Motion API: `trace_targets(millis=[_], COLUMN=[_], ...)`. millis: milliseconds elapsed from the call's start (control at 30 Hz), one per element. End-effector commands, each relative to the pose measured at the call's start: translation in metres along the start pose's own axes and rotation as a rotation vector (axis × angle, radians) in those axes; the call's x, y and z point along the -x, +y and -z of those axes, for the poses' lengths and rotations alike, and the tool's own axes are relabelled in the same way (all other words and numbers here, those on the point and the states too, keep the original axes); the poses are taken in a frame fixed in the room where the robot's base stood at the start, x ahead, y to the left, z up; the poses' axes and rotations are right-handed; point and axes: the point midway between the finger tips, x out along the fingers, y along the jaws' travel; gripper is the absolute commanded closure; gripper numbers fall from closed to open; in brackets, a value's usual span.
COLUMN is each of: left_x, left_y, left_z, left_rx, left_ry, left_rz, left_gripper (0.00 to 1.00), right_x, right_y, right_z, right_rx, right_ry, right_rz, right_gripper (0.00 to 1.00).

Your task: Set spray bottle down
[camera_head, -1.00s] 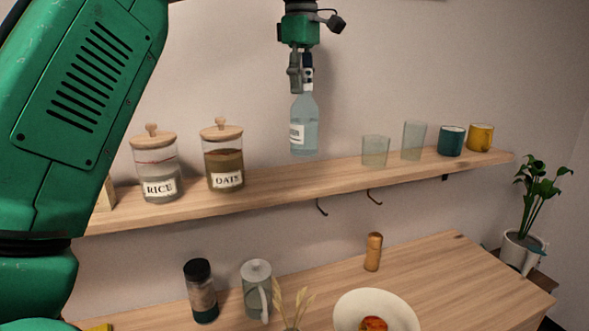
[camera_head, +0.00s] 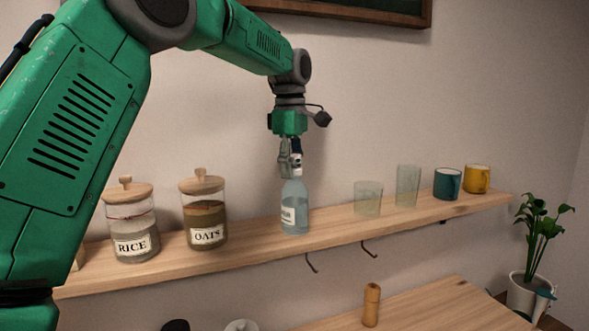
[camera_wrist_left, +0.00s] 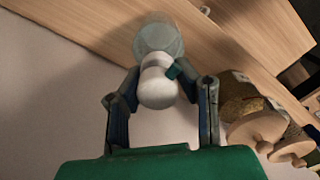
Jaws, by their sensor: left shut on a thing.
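The spray bottle (camera_head: 295,208) is pale blue and see-through with a white label and a white top. It is upright at the wooden shelf (camera_head: 262,240), between the oats jar and the clear glasses. Its base looks to be at the shelf surface, but I cannot tell if it bears fully on it. My left gripper (camera_head: 291,168) is above, fingers pointing down, shut on the bottle's neck. In the left wrist view, the fingers flank the bottle's white top (camera_wrist_left: 158,82), with the body below. My right gripper is not in view.
A rice jar (camera_head: 131,225) and oats jar (camera_head: 204,212) stand left of the bottle. A short glass (camera_head: 367,198), a tall glass (camera_head: 407,186), a teal mug (camera_head: 447,184) and a yellow mug (camera_head: 477,179) stand to the right. A wooden table (camera_head: 430,305) lies below.

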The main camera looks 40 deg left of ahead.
Motion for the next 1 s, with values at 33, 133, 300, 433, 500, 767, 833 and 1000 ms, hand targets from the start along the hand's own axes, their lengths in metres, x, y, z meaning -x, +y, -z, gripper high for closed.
trace_targets(millis=[33, 133, 300, 433, 500, 767, 833, 1000], left_x=[-0.003, -0.003, -0.004, -0.002, -0.001, 0.016, 0.029, 0.068], left_y=[-0.001, -0.002, -0.002, -0.002, -0.003, -0.001, -0.001, 0.001], left_z=[0.001, -0.002, -0.008, -0.011, -0.011, -0.005, -0.004, -0.005], left_rx=[0.001, 0.001, 0.001, 0.000, 0.000, 0.001, 0.000, 0.001], left_ry=[0.002, 0.007, 0.012, 0.013, 0.012, 0.009, 0.009, 0.009], left_rz=[0.004, 0.005, 0.009, 0.006, 0.005, -0.001, -0.001, -0.001], left_gripper=[1.00, 1.00, 0.50, 0.50, 0.50, 0.50, 0.50, 0.50], right_x=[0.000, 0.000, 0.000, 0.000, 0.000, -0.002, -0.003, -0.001], right_y=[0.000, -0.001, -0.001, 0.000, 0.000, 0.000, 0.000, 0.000], right_z=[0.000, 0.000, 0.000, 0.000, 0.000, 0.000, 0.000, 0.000], right_rx=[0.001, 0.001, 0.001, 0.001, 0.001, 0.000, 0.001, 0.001], right_ry=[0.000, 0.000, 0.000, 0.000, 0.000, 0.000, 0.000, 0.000], right_rz=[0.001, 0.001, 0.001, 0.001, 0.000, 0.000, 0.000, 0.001], right_gripper=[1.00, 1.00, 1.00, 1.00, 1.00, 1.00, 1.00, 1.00])
